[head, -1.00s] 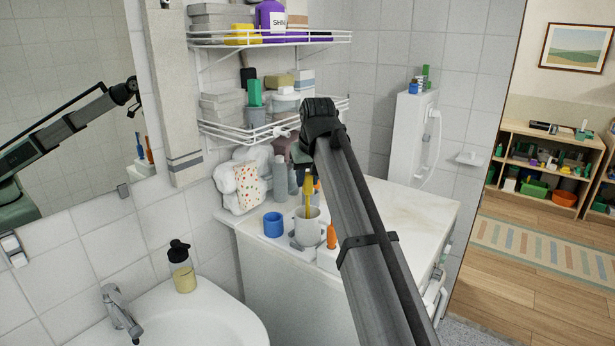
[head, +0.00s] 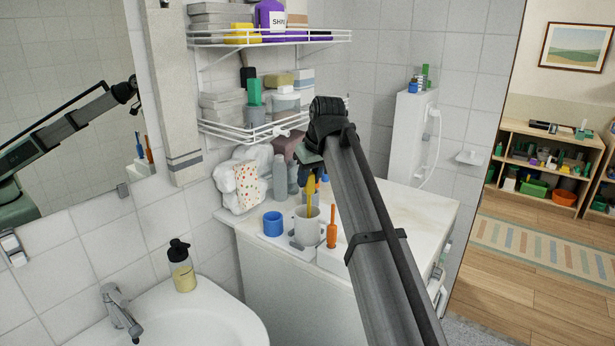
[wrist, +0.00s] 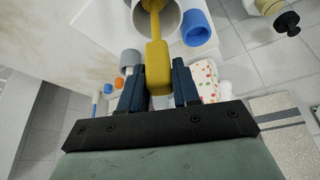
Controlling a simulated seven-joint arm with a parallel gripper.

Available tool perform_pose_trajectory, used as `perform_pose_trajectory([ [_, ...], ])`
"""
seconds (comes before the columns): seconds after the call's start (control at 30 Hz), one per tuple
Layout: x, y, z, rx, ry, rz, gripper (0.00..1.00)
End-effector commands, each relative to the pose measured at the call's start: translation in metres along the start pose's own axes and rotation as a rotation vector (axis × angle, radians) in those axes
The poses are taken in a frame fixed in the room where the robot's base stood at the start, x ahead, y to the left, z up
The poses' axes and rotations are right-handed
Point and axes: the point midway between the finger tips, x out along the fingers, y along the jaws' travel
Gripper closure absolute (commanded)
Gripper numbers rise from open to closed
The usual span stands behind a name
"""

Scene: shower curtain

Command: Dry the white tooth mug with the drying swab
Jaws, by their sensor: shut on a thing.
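The white tooth mug (head: 308,228) stands upright on the counter, and its mouth shows at the top of the wrist view (wrist: 172,20). The yellow drying swab (head: 311,198) stands in the mug with its lower end inside. In the wrist view, my gripper (wrist: 158,84) is shut on the swab's yellow handle (wrist: 158,55), with one dark blue finger on each side. The gripper is above the mug. In the head view my arm partly hides it. The swab's end inside the mug is hard to make out.
A blue cup (head: 272,223) stands left of the mug, and an orange-handled tool (head: 331,232) stands upright close to its right. Bottles and a spotted cloth bundle (head: 246,186) are behind. A wire shelf (head: 250,132) hangs above. The counter's right part (head: 420,205) looks clear.

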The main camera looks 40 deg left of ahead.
Motion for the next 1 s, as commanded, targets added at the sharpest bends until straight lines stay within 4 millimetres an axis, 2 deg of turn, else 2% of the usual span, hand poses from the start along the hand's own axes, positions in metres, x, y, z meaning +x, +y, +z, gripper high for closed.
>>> perform_pose_trajectory([
  [0.13,-0.0001,0.0018,0.0030,-0.085,-0.005,-0.035,1.00],
  [0.3,-0.0002,0.0017,0.0037,-0.110,-0.005,-0.045,1.00],
  [0.83,-0.0005,0.0016,0.0035,-0.105,-0.005,-0.043,1.00],
  [1.0,0.0000,0.0018,0.0022,-0.021,-0.004,-0.007,1.00],
])
